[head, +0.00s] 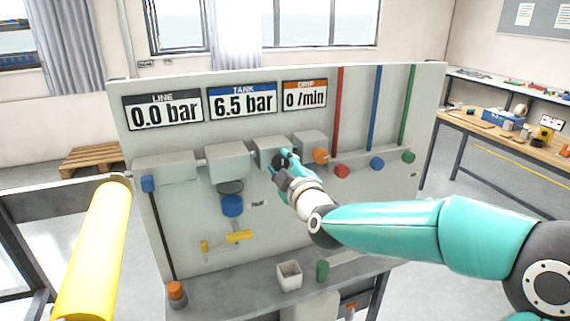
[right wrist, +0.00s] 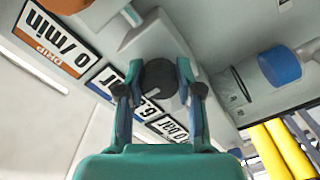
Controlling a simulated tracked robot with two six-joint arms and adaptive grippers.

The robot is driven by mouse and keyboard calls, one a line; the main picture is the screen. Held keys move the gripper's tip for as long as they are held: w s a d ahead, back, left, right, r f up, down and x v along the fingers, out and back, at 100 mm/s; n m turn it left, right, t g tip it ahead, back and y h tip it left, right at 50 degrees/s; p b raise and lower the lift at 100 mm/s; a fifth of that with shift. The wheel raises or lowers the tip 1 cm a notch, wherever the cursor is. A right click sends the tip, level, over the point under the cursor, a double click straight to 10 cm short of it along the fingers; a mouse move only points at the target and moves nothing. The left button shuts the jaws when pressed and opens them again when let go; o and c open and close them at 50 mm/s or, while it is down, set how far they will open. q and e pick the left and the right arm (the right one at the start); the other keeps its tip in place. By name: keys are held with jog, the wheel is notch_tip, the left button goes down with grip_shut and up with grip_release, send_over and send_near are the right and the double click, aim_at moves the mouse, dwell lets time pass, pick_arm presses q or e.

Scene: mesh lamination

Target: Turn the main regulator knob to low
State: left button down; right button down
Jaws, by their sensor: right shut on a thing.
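The main regulator knob appears to be the round black knob (right wrist: 158,78) on the front of a grey box (head: 268,147) on the panel. My right gripper (head: 284,160) is at this box, and its arm comes in from the right. In the right wrist view its two fingers (right wrist: 160,92) stand on either side of the black knob, closed on it. In the head view the gripper hides most of the knob, and I cannot read its setting. The LINE display (head: 163,112) reads 0.0 bar and the TANK display (head: 242,101) 6.5 bar. My left gripper is not in view.
The DRIP display (head: 304,95) reads 0 /min. An orange knob (head: 320,155) sits close right of the gripper. A blue cup (head: 232,206) and a yellow lever (head: 239,237) are lower left. A white container (head: 289,275) stands on the ledge. A yellow post (head: 95,250) rises at left.

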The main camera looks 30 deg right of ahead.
jog(key=shift+f, duration=0.4)
jog(key=c, duration=0.9)
grip_release()
jog(key=shift+o, duration=0.8)
jog(key=shift+d, duration=0.1)
jog(key=shift+r, duration=0.2)
jog(key=shift+s, duration=0.15)
jog(key=v, duration=1.1)
jog(key=shift+s, duration=0.35)
jog(key=shift+f, duration=0.1)
